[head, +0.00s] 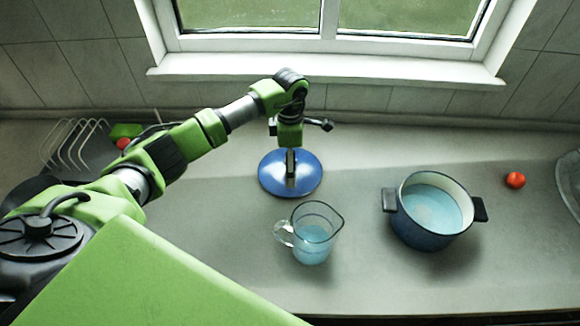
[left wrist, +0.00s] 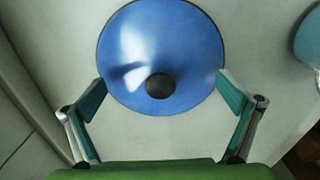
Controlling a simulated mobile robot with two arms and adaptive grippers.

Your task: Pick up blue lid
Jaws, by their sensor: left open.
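The blue lid (head: 306,181) lies flat on the counter in the middle of the head view. In the left wrist view the lid (left wrist: 160,45) is a glossy blue disc with a dark round knob (left wrist: 160,86). My left gripper (head: 290,172) points down over the lid, and its lower end hides the knob in the head view. In the left wrist view the left gripper (left wrist: 163,92) is open, with one finger on each side of the knob and nothing held. My right gripper is not in view.
A glass jug (head: 314,238) with blue liquid stands just in front of the lid. A dark blue pot (head: 428,238) holding pale blue liquid is to the right. A red tomato-like ball (head: 515,180) lies farther right. A wire rack (head: 72,145) is at the left, and a window sill (head: 330,68) is behind.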

